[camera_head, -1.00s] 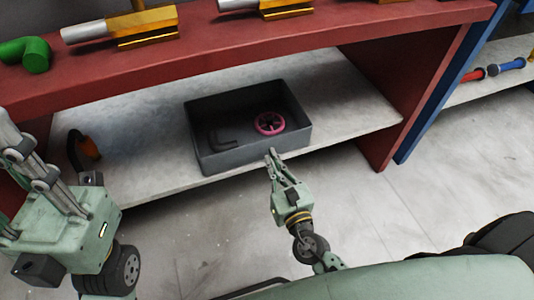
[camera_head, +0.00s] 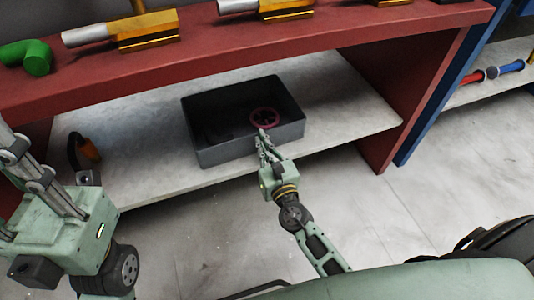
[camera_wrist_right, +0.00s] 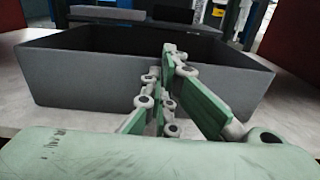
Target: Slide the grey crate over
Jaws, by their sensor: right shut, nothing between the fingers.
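The grey crate (camera_head: 225,153) is an open, dark grey box on the lower shelf under the red bench. It holds a pink-red handwheel (camera_head: 264,118) and a dark object that is hard to make out. My right gripper (camera_head: 262,137) is shut and empty, its fingertips at the crate's front wall, right of its middle. In the right wrist view the shut fingers (camera_wrist_right: 168,60) stand up against the front wall of the crate (camera_wrist_right: 75,82); exact contact is hard to tell. My left gripper is at the left edge, away from the crate, its fingertips not clearly shown.
The pale shelf (camera_head: 350,110) is clear to the right of the crate. An orange-and-black object (camera_head: 85,150) lies at its left. The red bench top (camera_head: 200,60) overhangs the crate, and a red side panel (camera_head: 385,150) closes the right. A blue rack stands beyond.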

